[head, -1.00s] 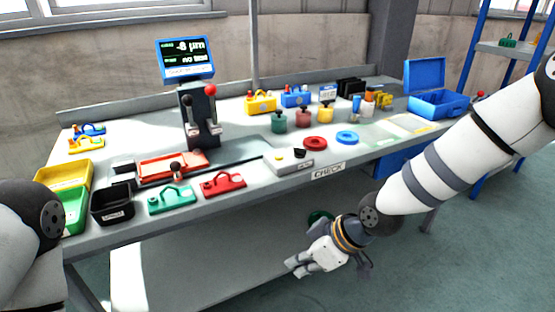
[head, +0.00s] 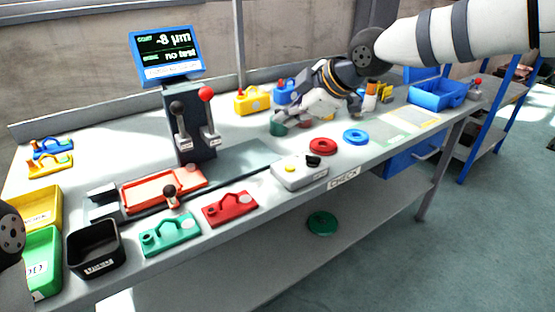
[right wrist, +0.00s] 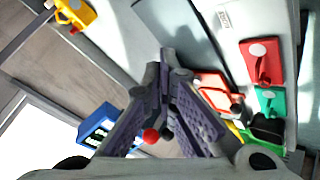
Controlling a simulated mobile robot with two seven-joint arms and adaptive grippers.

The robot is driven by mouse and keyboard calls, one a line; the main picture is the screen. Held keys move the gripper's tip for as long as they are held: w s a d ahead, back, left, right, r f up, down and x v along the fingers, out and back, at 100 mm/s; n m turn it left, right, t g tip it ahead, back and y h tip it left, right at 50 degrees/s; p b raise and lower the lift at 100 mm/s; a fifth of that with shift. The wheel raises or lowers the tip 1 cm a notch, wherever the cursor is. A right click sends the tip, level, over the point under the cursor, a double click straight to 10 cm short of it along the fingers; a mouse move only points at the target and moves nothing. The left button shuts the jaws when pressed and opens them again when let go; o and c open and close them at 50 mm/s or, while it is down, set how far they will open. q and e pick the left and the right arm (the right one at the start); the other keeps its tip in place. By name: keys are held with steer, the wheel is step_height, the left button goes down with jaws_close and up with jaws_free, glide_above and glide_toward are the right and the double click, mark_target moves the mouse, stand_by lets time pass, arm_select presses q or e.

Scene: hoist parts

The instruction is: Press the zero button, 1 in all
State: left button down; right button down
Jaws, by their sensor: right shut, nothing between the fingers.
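A grey box (head: 300,173) with a black knob-like part (head: 313,160) and a small pale button (head: 291,169) sits near the table's front edge, behind the CHECK label. I cannot read which button is zero. The blue-framed display (head: 166,54) reads -8 µm and "no test". My right gripper (head: 279,126) is shut and empty, above the table behind the box, apart from it. Its fingers hide part of the coloured weights. In the right wrist view its closed fingertips (right wrist: 167,62) are over the table. My left gripper is out of view; only part of my left arm shows.
The lever stand (head: 188,120) with black and red knobs stands left of my right gripper. Red (head: 323,146) and blue (head: 355,137) rings lie right of the box. Red (head: 230,208) and green (head: 170,234) handled plates lie front left. An open blue case (head: 437,94) is at right.

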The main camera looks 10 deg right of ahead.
mark_target(288, 169)
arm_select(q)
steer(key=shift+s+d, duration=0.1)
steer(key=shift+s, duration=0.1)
arm_select(e)
steer(key=shift+s+d, duration=0.15)
steer(key=shift+s, duration=0.05)
